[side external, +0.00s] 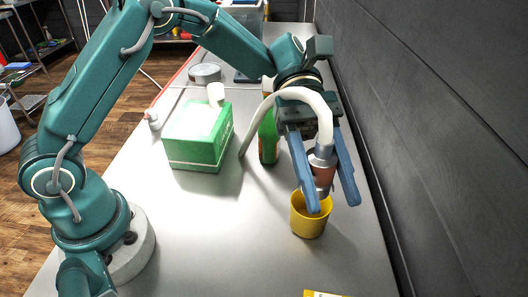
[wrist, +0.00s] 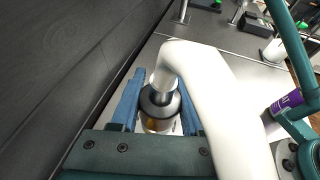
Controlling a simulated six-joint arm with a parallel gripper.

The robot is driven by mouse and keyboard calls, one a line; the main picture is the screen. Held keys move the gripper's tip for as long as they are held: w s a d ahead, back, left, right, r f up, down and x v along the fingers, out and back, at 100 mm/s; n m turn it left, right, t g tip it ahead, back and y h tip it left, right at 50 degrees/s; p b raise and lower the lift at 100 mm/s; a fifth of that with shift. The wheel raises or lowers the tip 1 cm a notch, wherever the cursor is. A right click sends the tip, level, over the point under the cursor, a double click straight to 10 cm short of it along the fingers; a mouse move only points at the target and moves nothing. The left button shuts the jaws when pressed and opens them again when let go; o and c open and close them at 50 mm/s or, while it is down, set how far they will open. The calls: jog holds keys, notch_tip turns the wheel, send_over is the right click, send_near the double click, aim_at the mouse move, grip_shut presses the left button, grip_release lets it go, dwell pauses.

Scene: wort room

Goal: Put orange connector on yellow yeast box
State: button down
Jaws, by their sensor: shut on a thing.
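My gripper (side external: 332,202) is shut on a brownish-orange connector (side external: 323,175) with a metal collar, fixed to the end of a thick white hose (side external: 290,93). In the wrist view the connector (wrist: 158,104) sits between the blue fingers, its top partly covered by the hose (wrist: 205,75). My gripper holds it over or beside a round yellow cup (side external: 308,222); I cannot tell whether they touch. A yellow item with a white label (side external: 322,294), perhaps the yeast box, is cut off by the bottom edge of the side view.
A green and white box (side external: 198,140) and a green bottle (side external: 268,145) stand left of my gripper. The dark wall (side external: 430,110) runs close on the right. A purple-labelled container (wrist: 284,103) shows in the wrist view. The front middle of the counter is clear.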

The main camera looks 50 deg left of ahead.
jog(key=shift+s+d+f, duration=0.1)
jog(key=shift+f, duration=0.4)
jog(key=shift+s+d+f, duration=0.95)
jog(key=shift+d+f, duration=0.7)
jog(key=shift+f, duration=0.2)
jog(key=shift+s+d+f, duration=1)
jog(key=shift+d+f, duration=0.65)
jog(key=shift+f, duration=0.2)
jog(key=shift+s+d+f, duration=0.95)
jog(key=shift+d+f, duration=0.7)
jog(key=shift+f, duration=0.2)
jog(key=shift+c, duration=2)
grip_release()
jog(key=shift+f, duration=0.1)
